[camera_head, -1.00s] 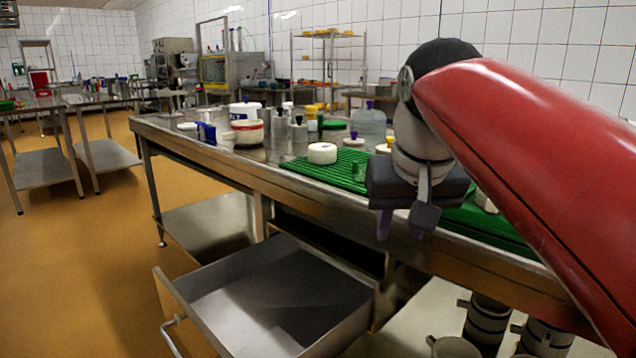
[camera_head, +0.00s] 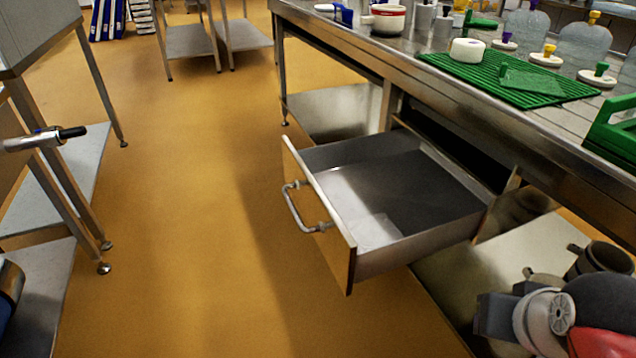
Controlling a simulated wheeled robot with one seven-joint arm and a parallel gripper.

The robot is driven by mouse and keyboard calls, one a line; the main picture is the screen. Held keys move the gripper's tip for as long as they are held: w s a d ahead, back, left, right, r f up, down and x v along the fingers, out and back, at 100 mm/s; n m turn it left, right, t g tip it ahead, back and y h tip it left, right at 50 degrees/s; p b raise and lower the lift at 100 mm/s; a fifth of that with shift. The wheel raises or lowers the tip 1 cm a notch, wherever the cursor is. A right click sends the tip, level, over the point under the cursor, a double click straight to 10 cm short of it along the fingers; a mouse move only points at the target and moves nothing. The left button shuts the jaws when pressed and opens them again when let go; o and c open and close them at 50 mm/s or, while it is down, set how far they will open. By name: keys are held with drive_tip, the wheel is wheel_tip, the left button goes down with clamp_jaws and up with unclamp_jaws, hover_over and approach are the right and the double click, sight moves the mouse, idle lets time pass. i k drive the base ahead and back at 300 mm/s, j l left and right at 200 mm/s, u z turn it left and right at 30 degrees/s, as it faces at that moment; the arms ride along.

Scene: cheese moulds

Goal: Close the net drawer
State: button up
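The drawer (camera_head: 365,262) under the steel table is pulled well out. Its inside is bare grey metal, and a bar handle (camera_head: 297,210) is on its front panel, facing left. My gripper (camera_head: 484,318) is low at the bottom right, to the right of the drawer and apart from it. Its fingers are not clearly seen, so I cannot tell whether it is open or shut. No net shows in the drawer.
The steel table (camera_head: 345,42) holds a green mat (camera_head: 510,82), a white cheese mould (camera_head: 467,50) and several jars. Metal pots (camera_head: 600,262) stand on its lower shelf at the right. Another steel table (camera_head: 62,165) stands at the left. The orange floor (camera_head: 190,250) between is clear.

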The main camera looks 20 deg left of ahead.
sight(436, 208)
drive_tip(key=u, duration=1.1)
drive_tip(key=i+j+z, duration=0.4)
drive_tip(key=i+j, duration=0.2)
drive_tip(key=j, duration=0.25)
